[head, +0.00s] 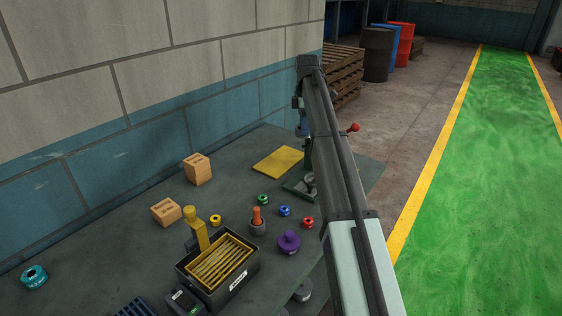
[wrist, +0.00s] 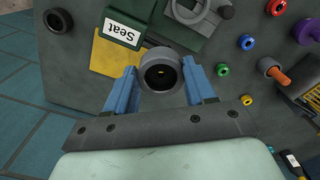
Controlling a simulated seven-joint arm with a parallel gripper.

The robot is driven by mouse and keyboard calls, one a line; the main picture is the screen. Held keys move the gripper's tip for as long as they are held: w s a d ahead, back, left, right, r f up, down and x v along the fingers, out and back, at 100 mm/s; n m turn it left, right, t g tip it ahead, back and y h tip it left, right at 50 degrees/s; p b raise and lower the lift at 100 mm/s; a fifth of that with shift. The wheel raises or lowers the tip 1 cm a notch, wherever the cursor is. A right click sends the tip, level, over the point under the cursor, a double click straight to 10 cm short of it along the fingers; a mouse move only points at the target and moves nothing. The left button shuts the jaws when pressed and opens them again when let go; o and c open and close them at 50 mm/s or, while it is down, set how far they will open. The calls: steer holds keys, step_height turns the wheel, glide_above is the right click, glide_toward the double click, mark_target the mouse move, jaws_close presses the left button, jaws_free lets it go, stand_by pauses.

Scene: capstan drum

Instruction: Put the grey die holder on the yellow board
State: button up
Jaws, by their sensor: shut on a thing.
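The grey die holder (wrist: 160,56) is a round, hollow cylinder with a dark bore, seen end-on in the wrist view. My gripper (wrist: 161,82) has blue fingers shut on it from both sides. The yellow board (wrist: 112,62) lies flat behind it, partly hidden by the left finger and a green block labelled "Seat". In the head view the yellow board (head: 278,161) lies on the table near the wall. My gripper is small and mostly hidden by my arm there, high above the table just right of the board. I cannot tell the holder's exact height.
A green press (head: 306,155) with a red-knobbed lever (head: 353,128) stands right of the board, partly behind my arm. Coloured spools, wooden blocks (head: 198,168) and a black bin (head: 219,270) stand in front.

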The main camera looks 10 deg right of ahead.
steer(key=w+a, duration=0.6)
steer(key=w, duration=0.5)
glide_toward(282, 160)
steer(key=shift+f, duration=2.6)
steer(key=shift+f, duration=0.15)
steer(key=o, duration=1.3)
step_height(282, 160, up, 12)
steer(key=shift+r, duration=0.15)
